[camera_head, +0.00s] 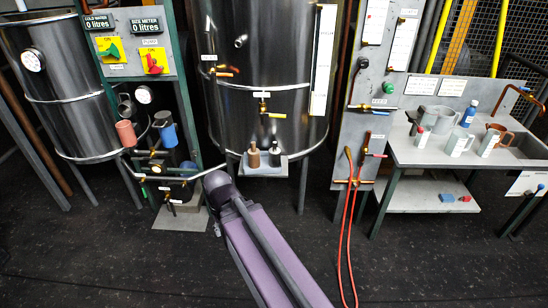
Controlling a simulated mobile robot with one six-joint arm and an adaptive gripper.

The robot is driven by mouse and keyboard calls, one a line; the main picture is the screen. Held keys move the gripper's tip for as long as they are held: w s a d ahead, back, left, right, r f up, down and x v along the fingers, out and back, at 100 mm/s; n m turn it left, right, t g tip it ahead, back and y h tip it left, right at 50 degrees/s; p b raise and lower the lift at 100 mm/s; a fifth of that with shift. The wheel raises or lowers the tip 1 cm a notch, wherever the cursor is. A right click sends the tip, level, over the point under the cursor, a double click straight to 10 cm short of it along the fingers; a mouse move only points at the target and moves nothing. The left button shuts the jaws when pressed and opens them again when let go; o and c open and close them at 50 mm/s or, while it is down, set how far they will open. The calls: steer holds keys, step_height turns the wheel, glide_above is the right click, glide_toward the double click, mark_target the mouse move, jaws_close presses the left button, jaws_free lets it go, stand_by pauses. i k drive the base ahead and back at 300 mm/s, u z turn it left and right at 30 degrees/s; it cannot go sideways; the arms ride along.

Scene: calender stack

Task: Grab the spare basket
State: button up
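I cannot make out a thing that is clearly a basket in this view. A small grey metal cup-like vessel (125,105) sits at the pump stand on the left, and I cannot tell whether it is a basket or strainer. My purple arm reaches up from the bottom middle to a dark rounded joint in front of the pump stand. My gripper does not show; it may be hidden behind that joint or lie outside the picture.
A bench (403,150) at right holds several jugs, a white cup (459,143) and a blue bottle (469,114). Its lower shelf (412,196) holds small red and blue items. A large steel tank (262,60) stands behind. A red hose (350,235) hangs to the floor (440,265).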

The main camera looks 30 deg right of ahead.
mark_target(275, 152)
steer(key=u, duration=0.05)
steer(key=i, duration=0.9)
steer(key=z, duration=0.05)
